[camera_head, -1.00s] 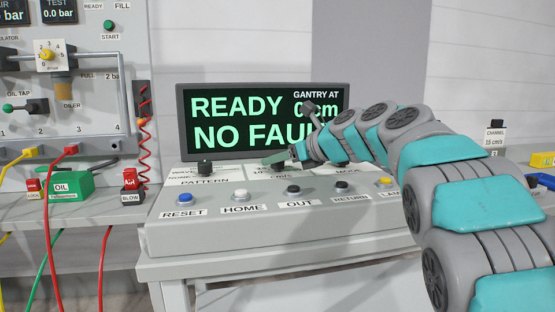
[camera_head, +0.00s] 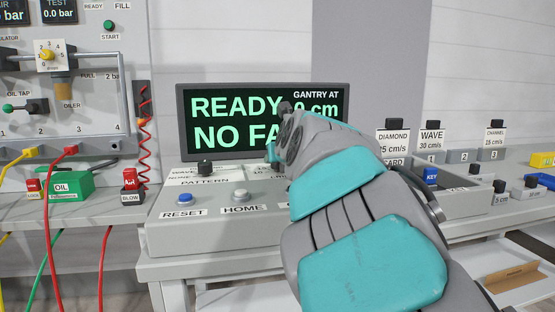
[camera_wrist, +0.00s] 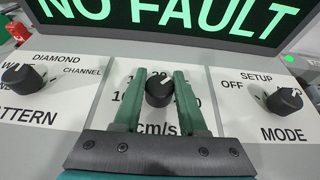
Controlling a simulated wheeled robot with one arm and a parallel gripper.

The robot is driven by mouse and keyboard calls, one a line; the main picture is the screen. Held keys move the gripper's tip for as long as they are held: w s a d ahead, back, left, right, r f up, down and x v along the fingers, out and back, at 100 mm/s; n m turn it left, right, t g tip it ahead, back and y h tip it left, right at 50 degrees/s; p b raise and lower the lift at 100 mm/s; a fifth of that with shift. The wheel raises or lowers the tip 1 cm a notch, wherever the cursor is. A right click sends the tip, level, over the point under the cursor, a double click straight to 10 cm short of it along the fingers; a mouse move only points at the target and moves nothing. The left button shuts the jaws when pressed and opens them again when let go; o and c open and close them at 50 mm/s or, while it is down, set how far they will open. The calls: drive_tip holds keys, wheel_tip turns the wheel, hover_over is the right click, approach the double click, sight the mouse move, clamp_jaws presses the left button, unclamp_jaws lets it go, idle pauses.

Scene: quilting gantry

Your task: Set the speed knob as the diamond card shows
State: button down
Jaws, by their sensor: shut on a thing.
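In the wrist view, the speed knob (camera_wrist: 158,92) is black and round, on a panel marked cm/s. The green fingers of my gripper (camera_wrist: 159,82) are closed on it from both sides. Its white mark points up and slightly right. The scale numbers around it are partly covered by the fingers.
Pattern knob (camera_wrist: 22,78) and mode knob (camera_wrist: 284,101) flank the speed knob. The screen (camera_head: 225,120) behind shows READY, NO FAULT. Reset button (camera_head: 185,198) and home button (camera_head: 240,195) lie in front. Wave card (camera_head: 432,135) and channel card (camera_head: 495,138) stand at the right.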

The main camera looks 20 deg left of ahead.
idle(0.4)
drive_tip(key=shift+c, duration=2.3)
unclamp_jaws()
drive_tip(key=shift+s, duration=0.1)
drive_tip(key=v, duration=0.7)
drive_tip(key=shift+s+d+r+b, duration=0.2)
drive_tip(key=shift+s+r+b, duration=0.05)
drive_tip(key=shift+b, duration=0.05)
